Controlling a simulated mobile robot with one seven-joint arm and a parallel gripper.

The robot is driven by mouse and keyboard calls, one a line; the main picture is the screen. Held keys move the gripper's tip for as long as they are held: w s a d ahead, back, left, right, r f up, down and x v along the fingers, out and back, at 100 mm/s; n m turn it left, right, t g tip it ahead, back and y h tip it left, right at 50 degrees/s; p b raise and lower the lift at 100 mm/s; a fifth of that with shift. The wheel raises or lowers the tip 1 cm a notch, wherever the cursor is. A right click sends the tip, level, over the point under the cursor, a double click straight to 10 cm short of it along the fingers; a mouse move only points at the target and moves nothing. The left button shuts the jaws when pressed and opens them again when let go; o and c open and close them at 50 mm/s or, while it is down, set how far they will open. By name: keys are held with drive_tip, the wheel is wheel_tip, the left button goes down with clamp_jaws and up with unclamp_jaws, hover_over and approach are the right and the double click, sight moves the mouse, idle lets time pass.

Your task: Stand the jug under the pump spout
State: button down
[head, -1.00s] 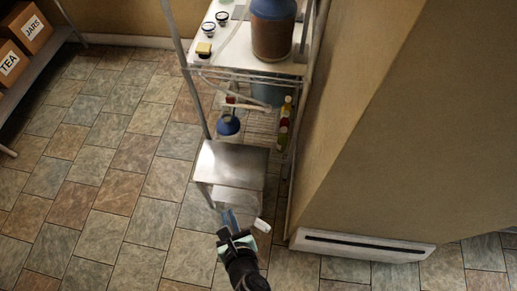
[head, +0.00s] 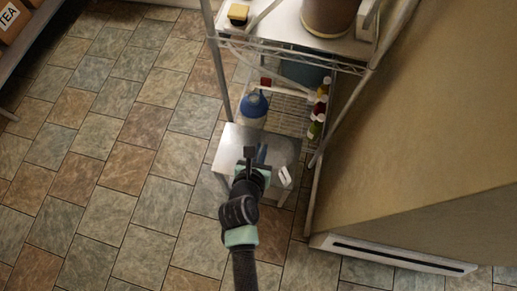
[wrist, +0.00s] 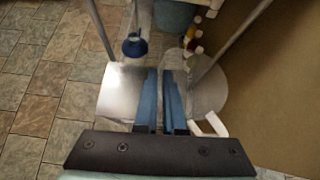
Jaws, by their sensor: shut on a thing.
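My gripper (head: 257,155) has its blue fingers shut on the wall of a translucent grey jug (head: 287,152). In the wrist view the fingers (wrist: 160,100) lie along the jug's left side. The jug's pale round body (wrist: 208,92) and white handle (wrist: 210,126) show to the right. The jug is over the right part of a low metal step (head: 232,143); I cannot tell whether it touches. A blue-topped container (head: 254,106) stands beyond the step, and also shows in the wrist view (wrist: 134,47). I cannot make out the pump spout clearly.
A wire rack with a white top shelf (head: 285,20) rises behind the step. A brown bucket (head: 328,14) and yellow sponge (head: 238,13) are on it. Bottles (head: 318,110) line the right side, near a rack post and wall.

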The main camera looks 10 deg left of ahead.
drive_tip(key=w+a+f+n+b, duration=0.1)
drive_tip(key=w+a+f+b, duration=0.8)
drive_tip(key=b, duration=0.6)
wheel_tip(320, 180, down, 11)
drive_tip(key=d+b, duration=0.1)
drive_tip(key=b, duration=0.3)
drive_tip(key=shift+s+d+y, duration=0.3)
drive_tip(key=shift+s, duration=0.05)
drive_tip(key=c, duration=1)
unclamp_jaws()
drive_tip(key=shift+r, duration=0.15)
drive_tip(key=p+v, duration=0.4)
drive_tip(key=v, duration=0.8)
